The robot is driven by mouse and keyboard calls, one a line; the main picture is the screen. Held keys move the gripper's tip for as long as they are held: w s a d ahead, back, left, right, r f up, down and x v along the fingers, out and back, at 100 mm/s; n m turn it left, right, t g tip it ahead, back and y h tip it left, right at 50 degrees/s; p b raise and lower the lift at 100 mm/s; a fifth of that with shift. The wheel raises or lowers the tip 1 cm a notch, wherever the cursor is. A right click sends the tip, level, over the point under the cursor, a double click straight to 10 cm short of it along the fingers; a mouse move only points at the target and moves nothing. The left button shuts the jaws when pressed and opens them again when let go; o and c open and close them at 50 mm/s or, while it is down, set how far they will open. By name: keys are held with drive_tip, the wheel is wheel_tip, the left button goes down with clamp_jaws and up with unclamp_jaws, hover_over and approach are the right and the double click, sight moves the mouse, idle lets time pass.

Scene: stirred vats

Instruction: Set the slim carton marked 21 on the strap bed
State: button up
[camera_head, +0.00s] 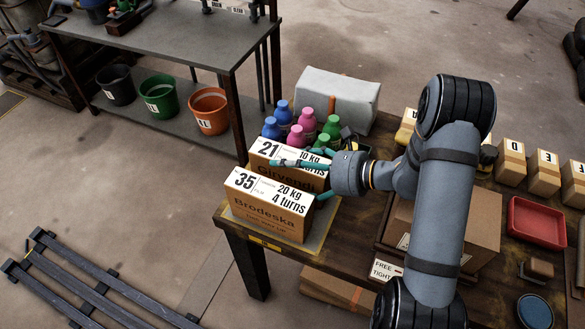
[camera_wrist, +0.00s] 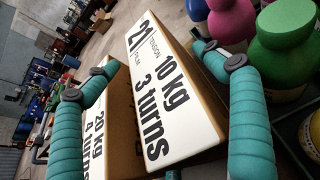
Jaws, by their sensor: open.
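The slim carton marked 21 (camera_head: 262,162) stands on the workbench, brown with a white top label reading 10 kg, 3 turns. It stands just behind the carton marked 35 (camera_head: 265,209). My gripper (camera_head: 297,158) is open over the 21 carton, its teal fingers spread around its top and partly covering its label. In the wrist view the 21 carton (camera_wrist: 165,85) lies between the two fingers of my gripper (camera_wrist: 153,58), with no clear grip on it. A dark slatted frame (camera_head: 95,283) low at the left looks like the strap bed; it is empty.
Blue, pink and green bottles (camera_head: 305,125) crowd close behind the 21 carton. A grey-white bag (camera_head: 338,95) lies beyond them. A large carton (camera_head: 472,225) and a red tray (camera_head: 538,222) stand to the right. The floor between bench and slatted frame is clear.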

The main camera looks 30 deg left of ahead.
drive_tip(key=shift+r, duration=0.15)
drive_tip(key=shift+o, duration=0.6)
drive_tip(key=v, duration=0.7)
drive_tip(key=shift+d, duration=0.25)
